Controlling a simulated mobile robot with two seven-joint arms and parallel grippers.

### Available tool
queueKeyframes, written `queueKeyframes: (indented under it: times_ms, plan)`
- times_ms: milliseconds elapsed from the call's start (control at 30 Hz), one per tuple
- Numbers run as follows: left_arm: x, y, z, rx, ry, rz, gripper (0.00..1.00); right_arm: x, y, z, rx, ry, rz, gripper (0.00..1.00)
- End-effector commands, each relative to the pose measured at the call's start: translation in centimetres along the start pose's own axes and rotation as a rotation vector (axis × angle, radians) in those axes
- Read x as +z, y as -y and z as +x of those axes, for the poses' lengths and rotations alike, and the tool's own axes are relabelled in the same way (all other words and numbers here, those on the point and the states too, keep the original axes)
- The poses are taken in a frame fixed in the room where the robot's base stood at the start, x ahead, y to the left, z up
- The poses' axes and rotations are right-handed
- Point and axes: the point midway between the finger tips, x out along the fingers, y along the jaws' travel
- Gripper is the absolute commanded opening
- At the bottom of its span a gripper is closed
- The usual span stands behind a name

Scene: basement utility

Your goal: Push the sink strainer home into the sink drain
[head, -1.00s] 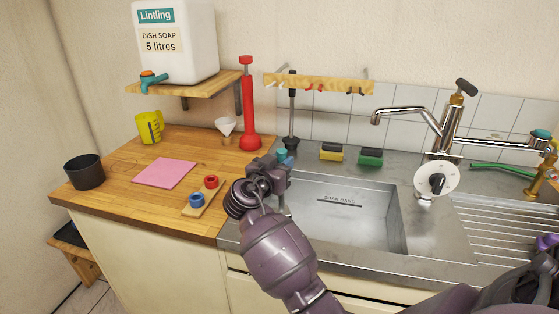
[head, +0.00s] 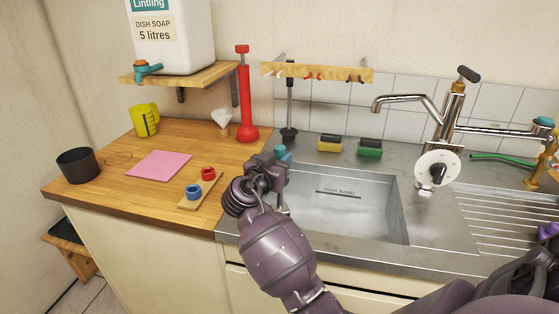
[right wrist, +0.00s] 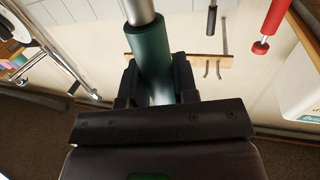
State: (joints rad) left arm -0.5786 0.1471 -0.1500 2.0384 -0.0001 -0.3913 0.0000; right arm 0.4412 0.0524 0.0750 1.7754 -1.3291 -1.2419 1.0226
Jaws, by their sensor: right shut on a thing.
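My right gripper (head: 272,167) is at the left end of the steel sink basin (head: 375,205), with my arm reaching in from the lower right. In the right wrist view the right gripper (right wrist: 157,85) is shut around a dark green cylindrical handle (right wrist: 152,50) with a metal shaft beyond it. A teal end (head: 281,152) of the held thing shows just above the jaws in the head view. I take it for the sink strainer; its strainer part is not clearly seen. The drain is not visible; my gripper and arm cover the basin's left part.
A tap (head: 438,120) stands behind the basin's right side. Yellow (head: 330,145) and green (head: 369,148) sponges sit on the back ledge. A red plunger-like tool (head: 245,100) stands to the left. A wooden counter with a pink cloth (head: 159,165) lies left of the sink.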

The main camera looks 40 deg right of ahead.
Motion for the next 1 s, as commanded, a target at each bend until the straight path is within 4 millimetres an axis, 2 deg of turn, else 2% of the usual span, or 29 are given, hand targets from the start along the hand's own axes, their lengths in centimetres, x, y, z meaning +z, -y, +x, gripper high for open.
queueKeyframes:
  times_ms: [1000]
  plan:
    - [0.67, -0.11, 0.19, 0.001, 0.009, -0.002, 0.58, -0.08, -0.01, 0.04, 0.000, -0.002, 0.000, 0.00]
